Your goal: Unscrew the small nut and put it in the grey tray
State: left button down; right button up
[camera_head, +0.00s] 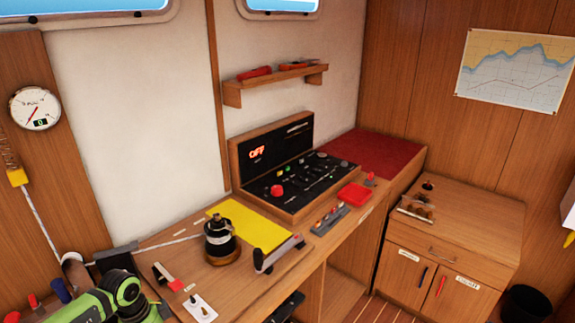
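I cannot clearly make out a small nut; it is too small or hidden. A white plate (199,308) with small dark fittings lies at the bench's near left. A low grey holder (330,220) with small red-tipped items lies right of centre; I cannot tell if it is the grey tray. A dark round winch-like fitting (221,243) stands on the bench. A grey bar-shaped fitting (279,252) lies to its right. Green and dark links of my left arm show at the bottom left. No fingertips of either gripper can be made out.
A yellow sheet (250,227) lies before a control panel (290,180) with a lit display. A red box (355,194) stands right of it. A line (160,244) runs across the left bench. A cabinet (450,240) and dark bin (524,304) stand at right.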

pick_arm(q)
jog(key=shift+b, duration=0.85)
jog(key=shift+w+r+p, duration=0.1)
jog(key=shift+r+p, duration=0.15)
jog(key=shift+p, duration=0.1)
pick_arm(e)
jog(key=shift+r, duration=0.35)
